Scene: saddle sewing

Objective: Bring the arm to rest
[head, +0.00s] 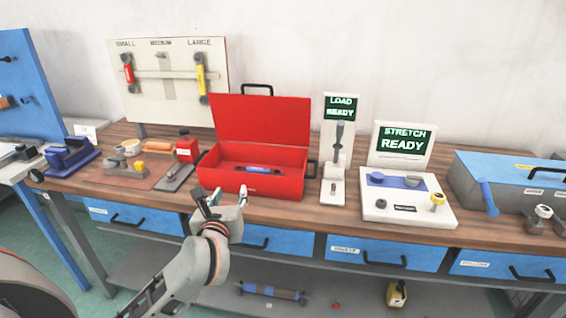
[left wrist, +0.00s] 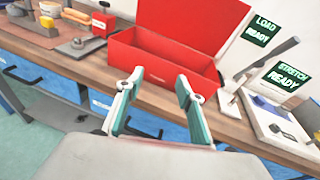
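My left gripper (head: 228,194) is in front of the open red toolbox (head: 225,185) in the head view, near the table's front edge. In the left wrist view its two fingers (left wrist: 155,86) stand apart with nothing between them. The toolbox (left wrist: 122,55) lies beyond the fingertips there. A blue, dark-ended tool (head: 258,168) lies inside the toolbox in the head view. My left arm reaches in from the lower left. My right gripper is in neither view.
The wooden bench (head: 325,214) holds a LOAD READY stand (head: 339,150), a STRETCH READY station (head: 410,205) and a blue-lidded grey unit (head: 510,175). Small tools stand left of the toolbox. Blue drawers (head: 360,250) with black handles line the front, above a lower shelf.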

